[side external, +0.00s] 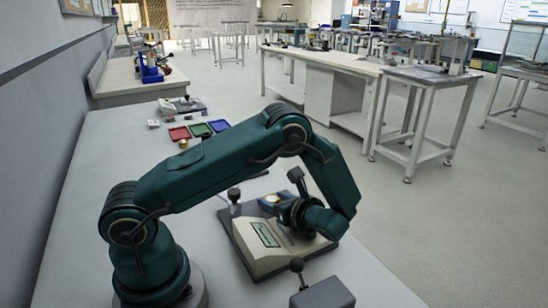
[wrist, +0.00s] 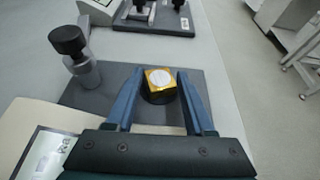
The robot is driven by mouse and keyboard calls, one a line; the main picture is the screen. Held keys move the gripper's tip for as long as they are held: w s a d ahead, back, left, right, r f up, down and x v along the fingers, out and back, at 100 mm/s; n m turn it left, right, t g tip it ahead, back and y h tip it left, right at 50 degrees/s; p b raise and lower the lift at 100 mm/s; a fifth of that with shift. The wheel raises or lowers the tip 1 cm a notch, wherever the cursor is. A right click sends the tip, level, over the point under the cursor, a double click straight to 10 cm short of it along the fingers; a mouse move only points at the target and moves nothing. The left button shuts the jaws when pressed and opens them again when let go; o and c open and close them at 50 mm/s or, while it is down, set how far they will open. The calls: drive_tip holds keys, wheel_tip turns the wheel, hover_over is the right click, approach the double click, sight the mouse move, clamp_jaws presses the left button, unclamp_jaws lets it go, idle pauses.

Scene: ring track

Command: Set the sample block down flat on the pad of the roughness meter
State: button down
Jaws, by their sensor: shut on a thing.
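The sample block (wrist: 161,78) is a small yellow block with a pale round patch on top. It sits between the blue fingertips of my gripper (wrist: 160,76), which is shut on it. The meter has a beige body with a display and a dark base plate. A round black pad (wrist: 158,97) shows directly under the block in the wrist view. The block looks roughly level; I cannot tell if it touches the pad.
A black-knobbed post (wrist: 68,45) stands on the base plate left of my gripper. Another black-knobbed lever (side external: 296,176) rises close to my wrist. Red, green and blue trays (side external: 199,130) and another instrument (side external: 182,106) are farther along the bench.

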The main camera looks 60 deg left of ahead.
drive_tip(key=shift+c, duration=1.3)
unclamp_jaws()
drive_tip(key=shift+f, duration=0.1)
